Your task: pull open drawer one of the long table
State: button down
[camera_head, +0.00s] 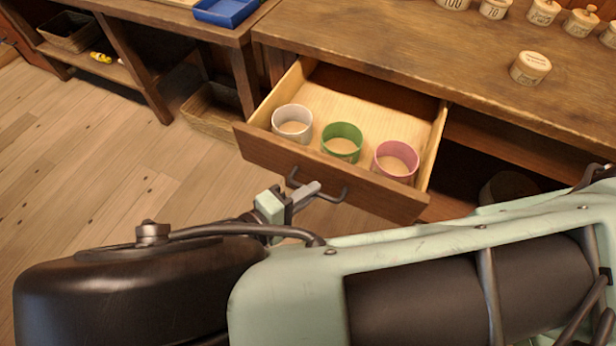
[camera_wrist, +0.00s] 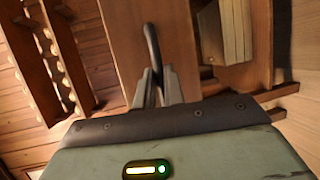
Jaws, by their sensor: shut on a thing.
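The long table (camera_head: 400,45) has a brown wooden top. Its drawer (camera_head: 325,178) is pulled well out, showing a pale wooden inside. A white cup (camera_head: 292,122), a green cup (camera_head: 342,142) and a pink cup (camera_head: 396,160) stand in it near the front. A dark curved handle (camera_head: 335,197) is on the drawer front. My gripper (camera_head: 303,193) is at the handle, shut on it. In the wrist view, the fingers of my gripper (camera_wrist: 160,88) close around the handle (camera_wrist: 152,45). Any number on the drawer is not visible.
Several small round lidded pots (camera_head: 530,68) stand on the table top. A blue tray (camera_head: 226,10) sits on the neighbouring table at the left. A basket (camera_head: 212,112) is on the floor left of the drawer. The floor (camera_head: 90,170) at the left is clear.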

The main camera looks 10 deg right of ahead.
jog(key=c, duration=1.5)
grip_release()
jog(key=b+v, duration=0.1)
jog(key=v, duration=0.6)
jog(key=shift+s+a, duration=0.1)
jog(key=shift+a, duration=0.1)
